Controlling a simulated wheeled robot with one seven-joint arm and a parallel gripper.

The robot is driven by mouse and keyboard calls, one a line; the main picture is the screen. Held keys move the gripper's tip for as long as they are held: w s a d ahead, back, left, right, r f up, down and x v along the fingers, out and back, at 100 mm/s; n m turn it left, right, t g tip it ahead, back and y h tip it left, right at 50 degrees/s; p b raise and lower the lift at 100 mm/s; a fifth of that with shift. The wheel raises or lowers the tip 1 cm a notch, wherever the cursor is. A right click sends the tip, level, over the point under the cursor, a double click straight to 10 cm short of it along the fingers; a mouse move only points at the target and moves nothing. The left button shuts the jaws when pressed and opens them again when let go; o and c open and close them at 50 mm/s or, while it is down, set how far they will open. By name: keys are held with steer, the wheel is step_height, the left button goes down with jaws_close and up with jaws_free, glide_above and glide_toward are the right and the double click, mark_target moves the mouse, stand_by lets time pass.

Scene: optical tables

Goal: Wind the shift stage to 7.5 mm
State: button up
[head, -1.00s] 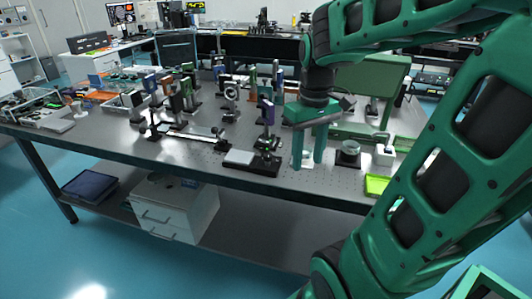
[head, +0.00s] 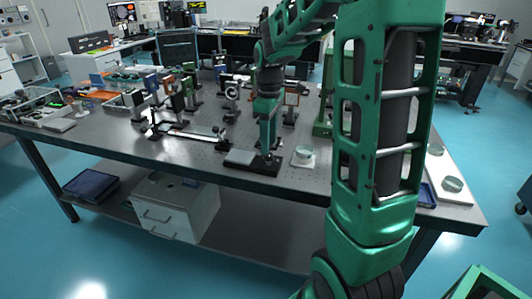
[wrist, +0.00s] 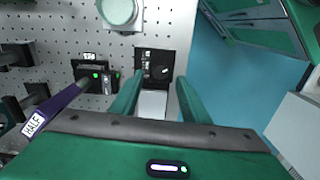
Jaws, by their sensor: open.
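A black block with a round dark knob (wrist: 163,72) and small white markings lies on the table in the wrist view; I take it to be part of the shift stage. A pale grey plate (wrist: 152,103) adjoins it, partly hidden by my gripper. In the head view the stage's black base (head: 262,169) and grey plate (head: 240,157) sit near the table's front edge. My gripper (wrist: 160,78) is open and points down, its fingertips on either side of the knob in the picture; I cannot tell whether they touch. A small lit readout (wrist: 90,56) shows to the left, too small to read surely.
A purple piece labelled HALF (wrist: 50,105) stands close on the left. A round glass piece on a white mount (head: 304,154) is just right of the stage. Several optic posts crowd the table behind. Open floor (wrist: 225,80) lies beyond the edge.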

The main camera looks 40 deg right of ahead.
mark_target(269, 158)
steer(key=shift+f, duration=2.35)
steer(key=c, duration=1.1)
